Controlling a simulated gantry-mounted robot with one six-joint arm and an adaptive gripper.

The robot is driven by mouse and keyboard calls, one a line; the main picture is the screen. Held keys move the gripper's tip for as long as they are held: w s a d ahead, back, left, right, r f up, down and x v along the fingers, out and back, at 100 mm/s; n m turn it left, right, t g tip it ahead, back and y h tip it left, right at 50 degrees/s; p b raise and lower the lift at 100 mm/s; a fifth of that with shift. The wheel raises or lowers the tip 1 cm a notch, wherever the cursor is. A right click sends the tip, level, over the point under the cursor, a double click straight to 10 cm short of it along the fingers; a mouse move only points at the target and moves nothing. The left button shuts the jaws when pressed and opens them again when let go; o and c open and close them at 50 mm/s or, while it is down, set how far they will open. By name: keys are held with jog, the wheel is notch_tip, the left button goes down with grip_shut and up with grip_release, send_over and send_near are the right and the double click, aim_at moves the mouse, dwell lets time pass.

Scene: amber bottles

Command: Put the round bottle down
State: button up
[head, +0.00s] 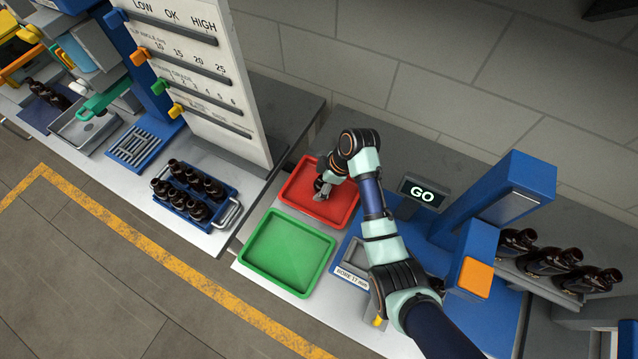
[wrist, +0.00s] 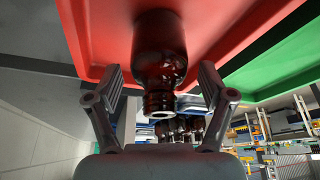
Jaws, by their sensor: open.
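The round bottle (wrist: 160,50), dark amber glass, shows in the wrist view with its base against the floor of the red tray (wrist: 226,45) and its open mouth toward my palm. My gripper (wrist: 160,78) is open, with one finger on each side of the bottle's shoulder and neck. A gap shows between each finger and the glass. In the head view my gripper (head: 322,188) is over the red tray (head: 335,217), pointing down at its left part. The bottle is largely hidden there by my gripper and arm.
A green tray (head: 288,252) lies beside the red one, empty. A blue crate (head: 178,200) holds several amber bottles at left. A tall white scale panel (head: 215,75) stands behind it. A GO display (head: 422,194) and a row of larger bottles (head: 553,261) are at right.

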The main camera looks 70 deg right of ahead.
jog(key=v, duration=1)
jog(key=shift+s+r+p, duration=0.15)
jog(key=shift+r+p, duration=0.1)
jog(key=shift+p, duration=0.2)
jog(key=w+a+r+m+t+h, duration=0.1)
jog(key=w+a+r+t, duration=0.15)
jog(key=w+a, duration=0.45)
jog(key=w+a+r+t+h, duration=0.1)
jog(key=w+a+r, duration=0.25)
jog(key=a, duration=0.65)
jog(key=w+a+r+m+t, duration=0.1)
jog(key=w+a+r, duration=0.1)
jog(key=w+a, duration=0.5)
jog(key=s+a+r+t, duration=0.2)
jog(key=a+r, duration=0.2)
jog(key=a, duration=0.4)
jog(key=s+a+r+m+t, duration=0.1)
jog(key=a+r, duration=0.3)
jog(key=a, duration=0.4)
jog(key=shift+s+r+t+y, duration=0.4)
jog(key=shift+s+t, duration=0.15)
jog(key=shift+s, duration=0.05)
